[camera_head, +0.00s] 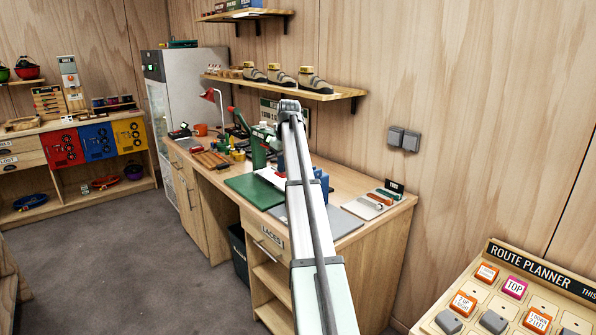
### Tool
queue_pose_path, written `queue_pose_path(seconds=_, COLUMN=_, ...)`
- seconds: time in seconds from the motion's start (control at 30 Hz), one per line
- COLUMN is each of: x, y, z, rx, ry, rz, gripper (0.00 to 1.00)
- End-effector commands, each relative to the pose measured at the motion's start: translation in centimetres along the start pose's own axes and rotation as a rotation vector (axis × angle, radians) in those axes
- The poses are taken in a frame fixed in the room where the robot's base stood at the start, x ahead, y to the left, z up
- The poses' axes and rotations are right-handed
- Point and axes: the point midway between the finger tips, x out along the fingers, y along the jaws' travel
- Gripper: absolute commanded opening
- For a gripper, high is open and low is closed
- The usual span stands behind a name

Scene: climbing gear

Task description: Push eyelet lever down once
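A green press-like machine (260,147) stands on the wooden workbench, right of its middle; I take it to be the eyelet press. A thin dark bar with a red tip (232,110) rises from its left side and looks like the lever, tilted upward. My arm crosses the picture from the bottom edge up to a grey joint beside the press and covers part of the bench. My gripper cannot be made out; whether it touches the lever is hidden.
A green mat (252,190) lies at the bench's front edge. A blue object (321,183) is partly behind my arm. A grey board (370,205) with small tools lies at the right end. A shelf with shoes (290,86) hangs above. Floor at left is clear.

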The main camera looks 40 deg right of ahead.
Motion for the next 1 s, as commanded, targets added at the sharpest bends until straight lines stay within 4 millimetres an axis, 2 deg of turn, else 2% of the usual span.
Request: queue_pose_path(seconds=1.0, x=4.0, y=-0.2, z=0.8, rx=0.000, ry=0.000, rz=0.001, gripper=0.00)
